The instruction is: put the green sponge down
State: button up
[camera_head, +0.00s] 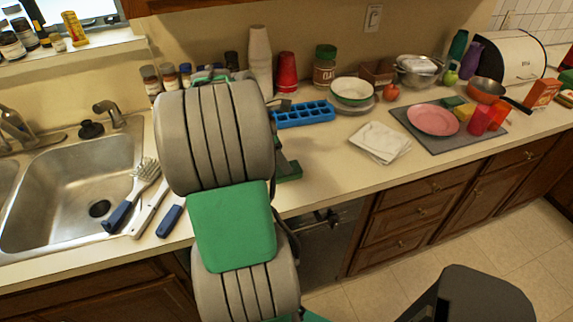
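A small flat green item (454,101), which looks like a green sponge, lies on the grey mat (432,143) at the right of the counter. It is behind the pink plate (433,119) and next to a yellow block (464,112). My arm, grey with green panels, stands large in the middle of the view and covers part of the counter. My gripper cannot be made out; the arm hides what is behind it. I cannot tell whether it holds anything.
The sink (80,190) is at left, with brushes (133,195) beside it. A blue tray (303,114), a white cloth (380,142) and a bowl (352,91) stand right of my arm. Red cups (480,120) and a pan (487,90) crowd the mat. Bare counter shows along the front edge.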

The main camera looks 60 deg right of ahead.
jog(key=v, duration=0.6)
jog(key=w+a+r+m+t, duration=0.1)
jog(key=w+a+m+t, duration=0.15)
jog(key=w+a, duration=0.75)
jog(key=a+f+m+t+y, duration=0.1)
jog(key=a+m+t, duration=0.1)
jog(key=a, duration=1.3)
jog(key=a+f+m+t+y, duration=0.1)
jog(key=a+m, duration=0.3)
jog(key=a, duration=1.1)
jog(key=shift+s+f+t+y+p, duration=0.2)
jog(key=shift+f+t+y+p, duration=0.2)
jog(key=shift+t+y, duration=0.3)
jog(key=shift+a, duration=0.1)
